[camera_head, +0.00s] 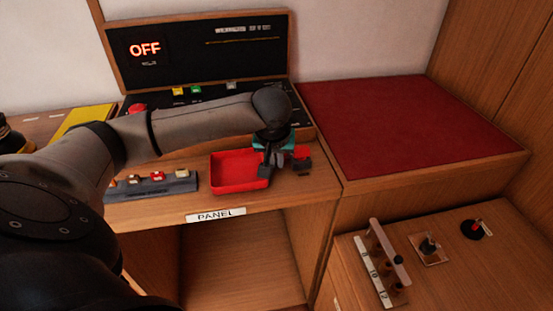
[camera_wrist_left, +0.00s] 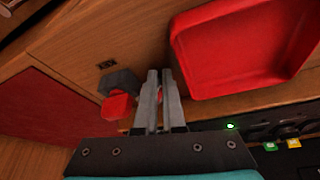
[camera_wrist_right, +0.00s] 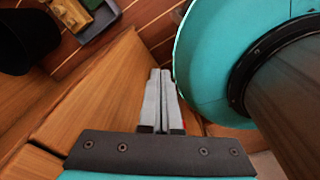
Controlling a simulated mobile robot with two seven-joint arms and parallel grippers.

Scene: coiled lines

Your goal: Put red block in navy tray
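My left gripper (camera_head: 264,175) points down over the panel shelf, just right of a red open tray (camera_head: 240,170). Its fingers (camera_wrist_left: 158,75) look shut in the left wrist view, with slivers of red beside them that I cannot identify. A red block-like piece (camera_wrist_left: 117,106) on a grey hexagonal base (camera_wrist_left: 120,82) is beside the fingers, apart from them; it also shows in the head view (camera_head: 301,152). I cannot tell whether it is loose. No navy tray is recognisable. My right gripper (camera_wrist_right: 158,75) is shut and shows only in its wrist view.
A grey strip with several small coloured pieces (camera_head: 155,187) lies left of the red tray. A black panel (camera_head: 190,60) reading OFF stands behind. A broad red mat (camera_head: 390,125) lies at right. A peg rack (camera_head: 383,265) and two upright knobs stand on the lower right surface.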

